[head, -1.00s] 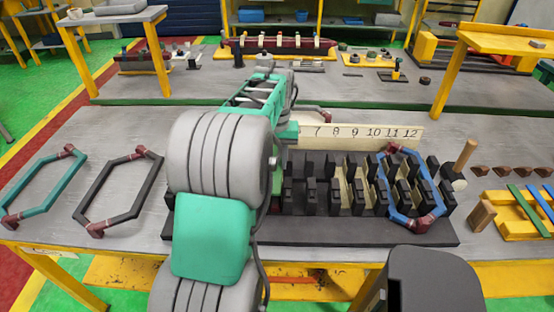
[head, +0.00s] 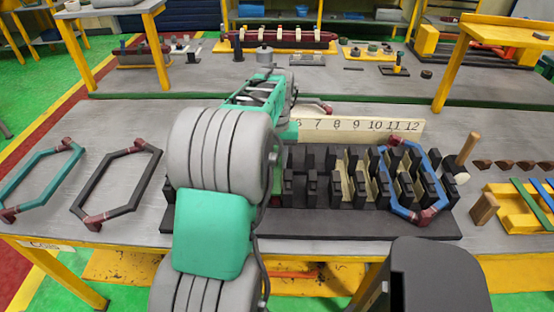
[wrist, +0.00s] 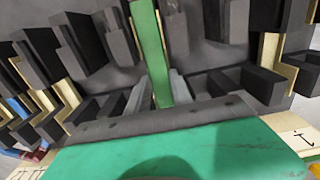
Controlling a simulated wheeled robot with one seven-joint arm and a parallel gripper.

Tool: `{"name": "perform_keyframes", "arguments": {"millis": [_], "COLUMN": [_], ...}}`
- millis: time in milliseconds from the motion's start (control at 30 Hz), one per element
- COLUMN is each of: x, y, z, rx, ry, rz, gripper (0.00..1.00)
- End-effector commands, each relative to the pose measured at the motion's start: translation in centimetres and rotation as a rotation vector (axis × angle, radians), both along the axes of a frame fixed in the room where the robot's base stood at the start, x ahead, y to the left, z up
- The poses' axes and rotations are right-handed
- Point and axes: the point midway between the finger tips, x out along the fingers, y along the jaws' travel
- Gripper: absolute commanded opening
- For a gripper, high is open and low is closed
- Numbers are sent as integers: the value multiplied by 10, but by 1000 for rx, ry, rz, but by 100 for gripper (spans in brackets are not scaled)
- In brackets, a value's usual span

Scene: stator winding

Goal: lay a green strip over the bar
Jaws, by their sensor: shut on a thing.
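In the wrist view a green strip (wrist: 150,45) stands between the two grey fingers of my gripper (wrist: 154,92). The gripper is shut on its near end, and the strip points away between rows of black teeth. Whether it touches the teeth or what lies below I cannot tell. In the head view the toothed black bar (head: 350,224) lies along the front of the table. Another green strip (head: 532,203) lies on a yellow rack (head: 502,212) at the right.
A blue coil (head: 437,180) sits over the bar's right end. A teal coil (head: 28,168) and a black coil (head: 105,181) lie at the left. A numbered board (head: 395,131) stands behind the bar. A mallet (head: 466,150) and a blue strip (head: 549,192) are at the right.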

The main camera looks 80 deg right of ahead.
Motion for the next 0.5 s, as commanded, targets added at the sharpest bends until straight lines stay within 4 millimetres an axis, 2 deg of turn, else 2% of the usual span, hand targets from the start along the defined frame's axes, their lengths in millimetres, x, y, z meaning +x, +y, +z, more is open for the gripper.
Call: {"name": "perform_keyframes", "arguments": {"millis": [500], "x": [0], "y": [0], "z": [-6], "rx": [0], "ry": [0], "rz": [0], "gripper": [0]}}
